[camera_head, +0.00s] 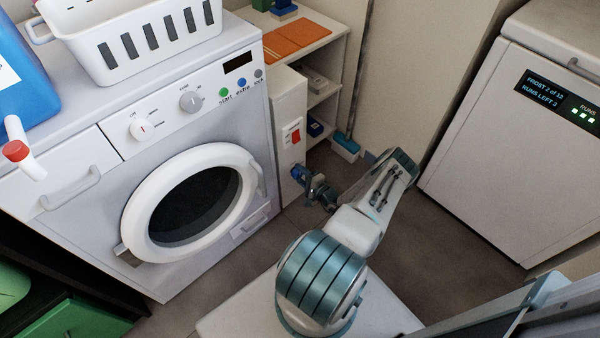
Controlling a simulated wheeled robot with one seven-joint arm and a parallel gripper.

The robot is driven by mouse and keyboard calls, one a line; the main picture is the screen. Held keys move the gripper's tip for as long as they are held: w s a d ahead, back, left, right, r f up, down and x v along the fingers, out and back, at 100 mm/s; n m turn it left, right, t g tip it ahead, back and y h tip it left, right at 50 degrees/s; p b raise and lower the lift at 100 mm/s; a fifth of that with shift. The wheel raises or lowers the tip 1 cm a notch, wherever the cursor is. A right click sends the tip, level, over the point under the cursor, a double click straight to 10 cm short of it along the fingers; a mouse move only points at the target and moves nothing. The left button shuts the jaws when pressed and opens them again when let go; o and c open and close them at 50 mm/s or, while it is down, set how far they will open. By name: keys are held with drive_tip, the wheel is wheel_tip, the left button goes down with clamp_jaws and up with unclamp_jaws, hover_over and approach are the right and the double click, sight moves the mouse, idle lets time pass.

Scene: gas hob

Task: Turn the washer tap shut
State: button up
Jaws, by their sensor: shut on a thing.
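The washer tap (298,171) is a small blue handle low on the narrow white panel to the right of the washing machine. My gripper (307,181) is at the tap, its dark fingers shut on the blue handle. The fingers cover part of the handle, so its exact angle is hard to tell. The white washing machine (255,130) stands left of the tap, with its round door (140,200) closed against the front.
A red switch (295,137) sits above the tap on the white panel (288,100). Open shelves (325,55) stand behind it. A white freezer (490,130) is at right. A white basket (95,65) and blue container (25,85) are on the washer.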

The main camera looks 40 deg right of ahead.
drive_tip(key=shift+n, duration=0.3)
idle(0.4)
drive_tip(key=o, duration=1)
drive_tip(key=shift+c, duration=0.2)
drive_tip(key=shift+s, duration=0.1)
drive_tip(key=s+d+p, duration=0.1)
drive_tip(key=s+p, duration=0.2)
drive_tip(key=s, duration=1)
drive_tip(key=shift+s+r, duration=0.3)
drive_tip(key=shift+r, duration=0.15)
